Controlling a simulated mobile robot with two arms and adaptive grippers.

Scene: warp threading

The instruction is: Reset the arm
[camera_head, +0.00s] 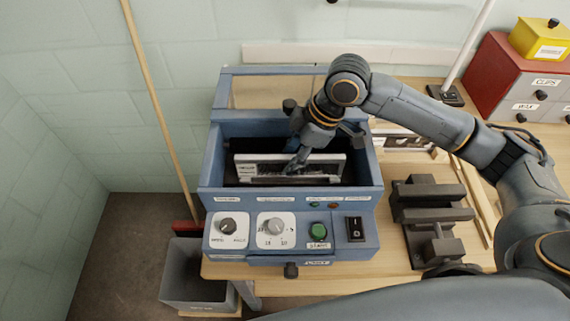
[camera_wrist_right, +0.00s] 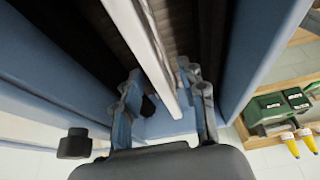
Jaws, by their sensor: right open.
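My right gripper (camera_head: 297,160) reaches down into the open top of a blue machine (camera_head: 212,160) in the head view. A light-framed panel with a dark face (camera_head: 262,169) stands inside the machine. In the right wrist view my right gripper (camera_wrist_right: 168,95) is open, with one finger on each side of the panel's pale edge (camera_wrist_right: 140,40). I cannot tell whether either finger touches the panel. My left gripper is not in view.
The machine's front has two dials (camera_head: 227,226), a green button (camera_head: 318,231) and a black switch (camera_head: 355,229). A dark metal vise-like block (camera_head: 428,205) stands to its right. A red drawer box (camera_head: 510,80) is at the back right. A grey bin (camera_head: 195,275) stands below left.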

